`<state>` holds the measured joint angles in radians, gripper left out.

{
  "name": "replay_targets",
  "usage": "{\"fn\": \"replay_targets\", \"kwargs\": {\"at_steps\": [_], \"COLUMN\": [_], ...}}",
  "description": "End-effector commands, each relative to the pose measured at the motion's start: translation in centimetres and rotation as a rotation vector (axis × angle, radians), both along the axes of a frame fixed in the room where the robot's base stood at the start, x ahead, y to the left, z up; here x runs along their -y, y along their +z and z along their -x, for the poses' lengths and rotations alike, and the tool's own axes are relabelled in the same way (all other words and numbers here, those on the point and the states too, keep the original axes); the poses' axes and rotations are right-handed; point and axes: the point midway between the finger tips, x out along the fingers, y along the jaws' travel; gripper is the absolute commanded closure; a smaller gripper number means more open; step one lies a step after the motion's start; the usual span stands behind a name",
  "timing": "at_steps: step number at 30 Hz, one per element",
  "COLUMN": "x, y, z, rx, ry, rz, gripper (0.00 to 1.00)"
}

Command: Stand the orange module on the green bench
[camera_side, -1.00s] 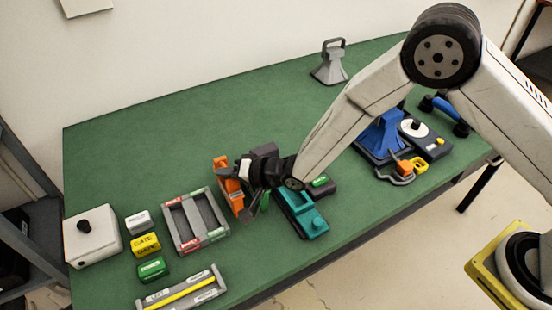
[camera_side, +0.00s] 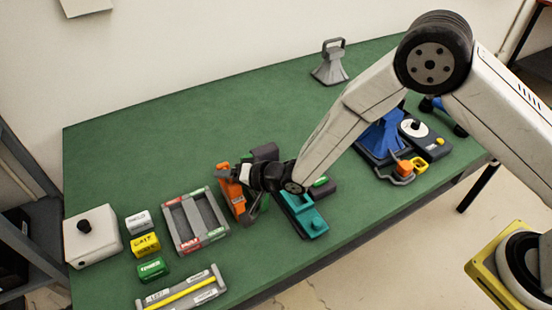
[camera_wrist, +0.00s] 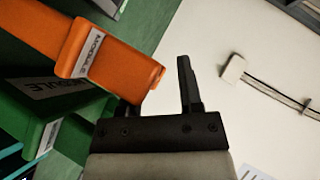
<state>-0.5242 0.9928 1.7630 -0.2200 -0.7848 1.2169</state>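The orange module (camera_side: 234,198) is near the middle of the green bench (camera_side: 150,120), just right of the grey tray; my gripper partly covers it in the side view. In the wrist view, the orange module (camera_wrist: 112,62) fills the upper left, its label facing the camera. My gripper (camera_side: 232,173) is at the module's upper part. In the wrist view one finger of my gripper (camera_wrist: 160,85) stands clear, with a gap between it and the module. The other finger is mostly hidden behind the module. The gripper looks open. I cannot tell whether it touches the module.
A grey divided tray (camera_side: 170,222) is to the left. A teal device (camera_side: 302,216) and a dark block (camera_side: 265,152) are close to the gripper. Labelled blocks (camera_side: 145,244) and a white box (camera_side: 90,237) are further left. The back left of the bench is clear.

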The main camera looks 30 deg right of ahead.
Motion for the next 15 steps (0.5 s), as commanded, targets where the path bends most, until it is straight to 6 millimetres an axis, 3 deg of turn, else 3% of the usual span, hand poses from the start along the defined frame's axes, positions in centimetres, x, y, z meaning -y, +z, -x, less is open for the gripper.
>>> {"fn": "replay_targets", "kwargs": {"at_steps": [15], "x": [-0.05], "y": [0.61], "z": [-0.09], "rx": [0.003], "ry": [0.0], "rz": [-0.003], "gripper": [0.48]}}
